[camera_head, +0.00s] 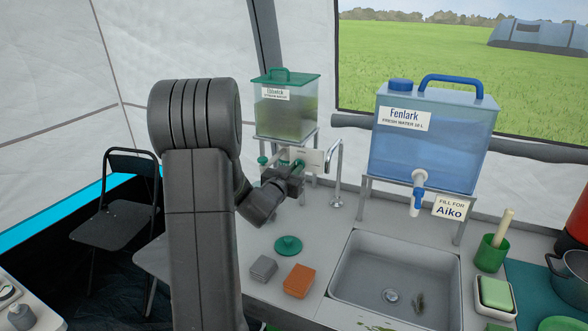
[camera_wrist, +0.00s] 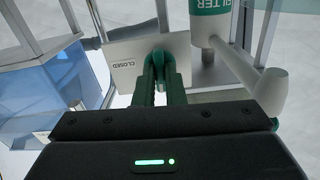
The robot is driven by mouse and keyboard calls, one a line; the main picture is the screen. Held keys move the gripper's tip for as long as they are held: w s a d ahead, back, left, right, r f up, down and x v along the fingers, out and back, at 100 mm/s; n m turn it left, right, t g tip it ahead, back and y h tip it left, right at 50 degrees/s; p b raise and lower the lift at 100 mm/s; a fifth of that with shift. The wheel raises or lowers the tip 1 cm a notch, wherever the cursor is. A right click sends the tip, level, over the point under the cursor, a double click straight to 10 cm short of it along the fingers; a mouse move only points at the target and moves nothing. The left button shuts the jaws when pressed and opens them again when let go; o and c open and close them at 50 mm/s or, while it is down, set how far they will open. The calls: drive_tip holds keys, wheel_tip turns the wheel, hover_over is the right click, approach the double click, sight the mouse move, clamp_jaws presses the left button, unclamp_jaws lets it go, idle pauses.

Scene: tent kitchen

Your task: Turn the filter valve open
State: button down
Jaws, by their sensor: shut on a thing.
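The filter valve has a green lever (camera_wrist: 160,52) mounted on a pale plate marked CLOSED (camera_wrist: 124,72), upside down in the wrist view. My gripper (camera_wrist: 154,88) is shut on the green lever, with its fingers hiding part of it. In the head view my gripper (camera_head: 293,170) is at the plate (camera_head: 313,158), below the green-lidded tank (camera_head: 284,110).
A white pipe (camera_wrist: 270,88) runs close to my gripper's right in the wrist view. A blue water tank (camera_head: 430,140) stands on a rack to the right. A sink (camera_head: 393,275), an orange block (camera_head: 299,281) and a green lid (camera_head: 288,246) are on the counter.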

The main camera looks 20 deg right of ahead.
drive_tip(key=shift+f+n, duration=0.1)
drive_tip(key=shift+n, duration=0.3)
drive_tip(key=c, duration=1.5)
unclamp_jaws()
drive_tip(key=b+v, duration=0.1)
drive_tip(key=v, duration=1.2)
drive_tip(key=shift+s+a, duration=0.25)
drive_tip(key=shift+s, duration=0.05)
